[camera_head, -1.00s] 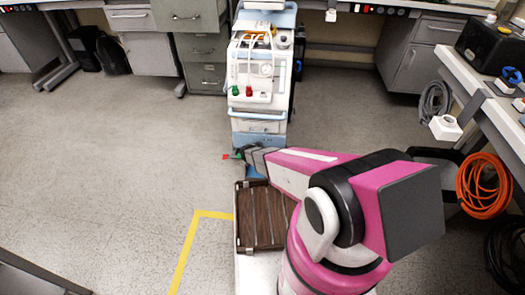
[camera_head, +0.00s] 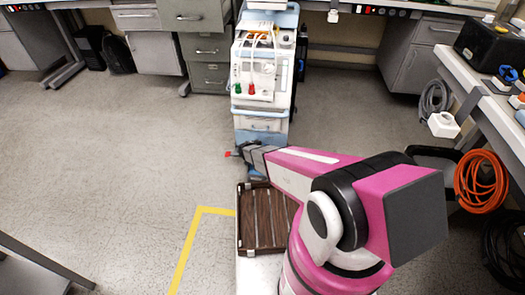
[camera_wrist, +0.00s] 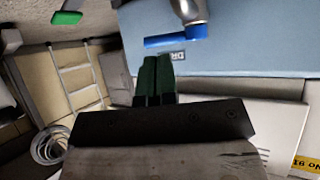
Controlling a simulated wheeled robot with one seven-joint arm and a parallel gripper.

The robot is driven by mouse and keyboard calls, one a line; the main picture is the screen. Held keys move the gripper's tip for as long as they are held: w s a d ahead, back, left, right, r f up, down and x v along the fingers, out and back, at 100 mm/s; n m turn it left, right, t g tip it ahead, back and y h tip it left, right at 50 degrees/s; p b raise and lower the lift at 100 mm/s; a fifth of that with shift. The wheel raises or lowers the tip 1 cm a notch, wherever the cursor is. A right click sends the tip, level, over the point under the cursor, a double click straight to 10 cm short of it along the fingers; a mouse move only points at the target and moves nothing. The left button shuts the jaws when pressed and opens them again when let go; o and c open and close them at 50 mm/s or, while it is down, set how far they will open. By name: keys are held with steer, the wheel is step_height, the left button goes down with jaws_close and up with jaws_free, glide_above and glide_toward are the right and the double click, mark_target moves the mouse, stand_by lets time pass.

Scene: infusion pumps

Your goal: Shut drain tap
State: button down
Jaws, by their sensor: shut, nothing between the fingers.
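The drain tap (camera_wrist: 190,12) shows at the top of the wrist view, a silver body with a blue lever (camera_wrist: 172,40). The lever lies nearly level in that picture, pointing left, above a label beginning "DR" on a light blue panel. My gripper (camera_wrist: 156,58) has dark green fingers shut together, with nothing held. Its tips show just below the lever's left part; I cannot tell the gap in depth. In the head view, my gripper (camera_head: 236,153) is low at the front of the blue and white pump cart (camera_head: 262,125); the tap is not clear there.
A bench with a black box (camera_head: 490,45) stands at right, an orange cable coil (camera_head: 481,182) hanging beside it. Drawer cabinets (camera_head: 207,55) stand behind the cart. The floor (camera_head: 110,150) to the left is open, with yellow tape (camera_head: 188,240). A green piece (camera_wrist: 68,17) shows upper left in the wrist view.

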steer(key=s+d+v, duration=0.1)
steer(key=v, duration=0.9)
steer(key=shift+s+r, duration=0.2)
steer(key=shift+s, duration=0.1)
steer(key=shift+d, duration=0.15)
